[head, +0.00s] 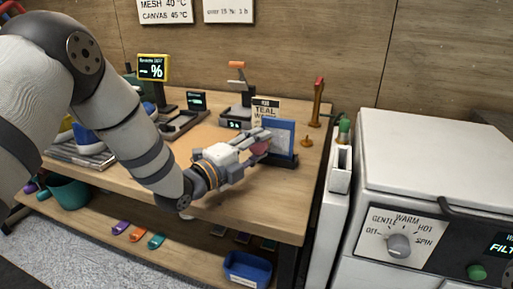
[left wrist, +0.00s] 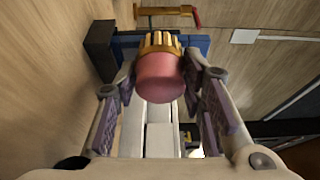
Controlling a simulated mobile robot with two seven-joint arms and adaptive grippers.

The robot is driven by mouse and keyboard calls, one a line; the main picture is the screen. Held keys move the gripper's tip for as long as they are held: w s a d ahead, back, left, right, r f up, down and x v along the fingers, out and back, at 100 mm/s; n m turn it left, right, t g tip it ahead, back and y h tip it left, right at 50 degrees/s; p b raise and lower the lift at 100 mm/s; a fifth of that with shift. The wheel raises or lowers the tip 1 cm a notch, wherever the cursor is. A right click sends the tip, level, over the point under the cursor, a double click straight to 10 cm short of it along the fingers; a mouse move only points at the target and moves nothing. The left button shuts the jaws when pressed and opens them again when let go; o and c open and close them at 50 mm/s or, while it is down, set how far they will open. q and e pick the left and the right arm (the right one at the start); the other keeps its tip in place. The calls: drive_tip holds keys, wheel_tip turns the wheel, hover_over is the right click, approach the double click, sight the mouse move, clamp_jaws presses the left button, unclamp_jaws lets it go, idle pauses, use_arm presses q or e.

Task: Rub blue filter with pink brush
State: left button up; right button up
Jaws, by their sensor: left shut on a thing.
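The blue filter (head: 281,137) stands upright in a dark holder (head: 284,161) on the right part of the wooden workbench. My left gripper (head: 259,143) is shut on the pink brush (head: 261,148), just left of the filter's face. In the left wrist view, the pink brush (left wrist: 160,80) sits between the two fingers, its tan bristles (left wrist: 160,42) pointing away from the palm. The blue filter (left wrist: 196,42) shows behind the bristles and is partly hidden by them. I cannot tell whether the bristles touch it. My right gripper is not in view.
A "TEAL" card (head: 265,109) stands just behind the filter. An orange-handled device (head: 237,97) and a red-handled upright tool (head: 317,101) stand nearby. A white washer (head: 430,160) is at the right. The bench front (head: 270,205) is clear.

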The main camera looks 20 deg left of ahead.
use_arm(q)
drive_tip(key=shift+w, duration=0.2)
drive_tip(key=d, duration=0.2)
drive_tip(key=shift+s+d+r, duration=0.15)
drive_tip(key=shift+d, duration=0.25)
drive_tip(key=shift+d+p, duration=0.45)
drive_tip(key=shift+d, duration=1.6)
drive_tip(key=shift+a+p, duration=0.5)
drive_tip(key=shift+a, duration=3)
drive_tip(key=shift+s+r+p, duration=0.15)
drive_tip(key=shift+s+p, duration=0.45)
drive_tip(key=shift+s, duration=0.75)
drive_tip(key=shift+s+r+p, duration=0.1)
drive_tip(key=shift+s+p, duration=0.45)
drive_tip(key=shift+s, duration=0.75)
drive_tip(key=shift+s+f, duration=0.15)
drive_tip(key=shift+s, duration=0.1)
drive_tip(key=shift+f, duration=0.25)
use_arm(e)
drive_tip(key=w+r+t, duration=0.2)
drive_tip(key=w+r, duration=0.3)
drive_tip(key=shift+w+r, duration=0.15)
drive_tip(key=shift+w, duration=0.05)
